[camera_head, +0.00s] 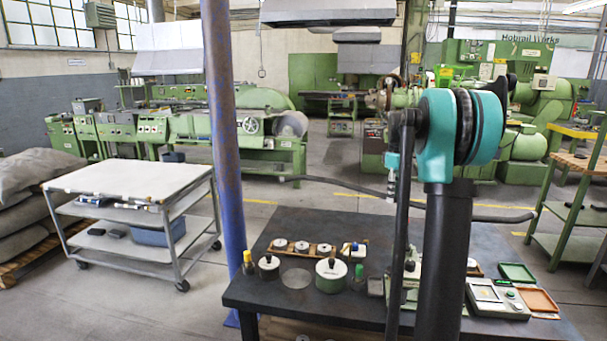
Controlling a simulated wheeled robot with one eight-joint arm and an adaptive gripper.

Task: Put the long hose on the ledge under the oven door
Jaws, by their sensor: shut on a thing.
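A long dark hose (335,184) hangs in the air over the far side of the dark table. It runs from a free end at left to a free end at right, sagging a little, and passes behind my arm. My gripper (391,188) is shut on the hose near its middle; my arm partly covers the grip. I cannot make out an oven door or its ledge with certainty in this view.
The dark table (240,288) holds several small parts, a green-white round pot (331,275) and a scale (497,298). A blue post (224,150) stands at its left. A white-topped cart (130,179) is further left. Green machines (235,135) line the back; open floor lies before them.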

